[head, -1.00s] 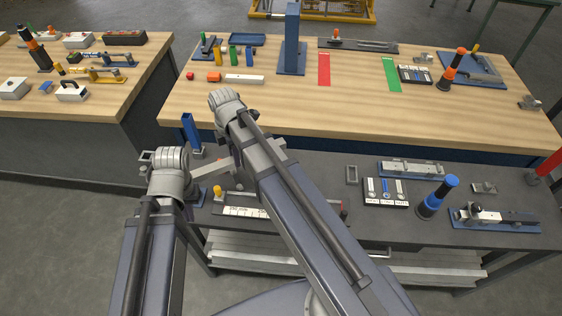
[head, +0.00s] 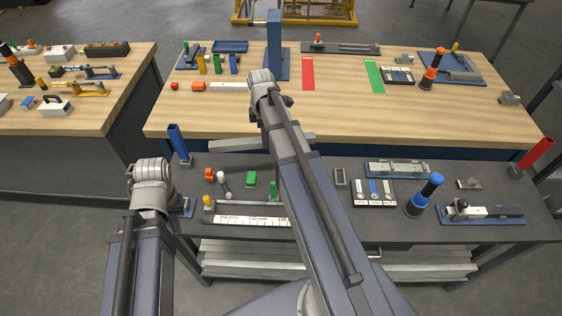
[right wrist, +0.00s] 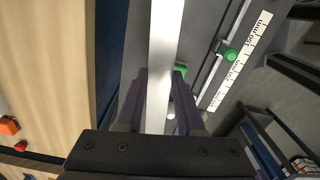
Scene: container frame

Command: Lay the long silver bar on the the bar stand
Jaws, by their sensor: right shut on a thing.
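The long silver bar (head: 236,145) is held raised above the rear left part of the dark bench, and my right arm crosses in front of its middle. In the right wrist view, the bar (right wrist: 166,40) runs lengthwise between the fingers of my right gripper (right wrist: 160,85), which is shut on it. In the head view that gripper is hidden behind my arm. My left gripper does not show; only the left arm's elbow is seen. I cannot tell for sure which fixture is the bar stand. A blue upright (head: 178,142) stands at the dark bench's left end.
A white ruler fixture (head: 252,219) lies at the dark bench's front left, with green blocks (head: 251,177) and an orange piece (head: 209,175) behind it. The wooden table (head: 400,115) lies beyond, with a tall blue post (head: 274,45).

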